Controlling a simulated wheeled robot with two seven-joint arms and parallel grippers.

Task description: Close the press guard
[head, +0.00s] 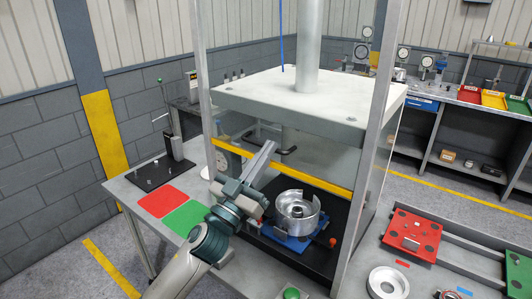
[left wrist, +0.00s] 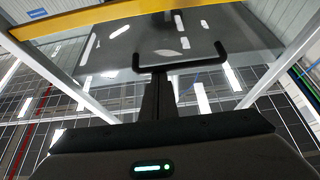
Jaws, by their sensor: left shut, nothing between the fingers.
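The press guard is a clear panel with a yellow bar (head: 318,180) across it, between the two grey front posts of the press. In the left wrist view the yellow bar (left wrist: 90,17) crosses the top, and a black U-shaped handle (left wrist: 195,60) shows in front of the clear panel. My left gripper (head: 268,147) is shut and empty, its fingers pointing up in front of the guard. In the left wrist view its fingers (left wrist: 156,80) overlap the left part of the handle; I cannot tell whether they touch it. My right gripper is out of view.
Below the guard, a metal clutch housing (head: 297,208) sits on a blue fixture (head: 292,241) on the black press bed. The white upper plate (head: 310,95) hangs above. Red (head: 161,200) and green (head: 186,218) mats lie at left. A red pallet (head: 410,236) is at right.

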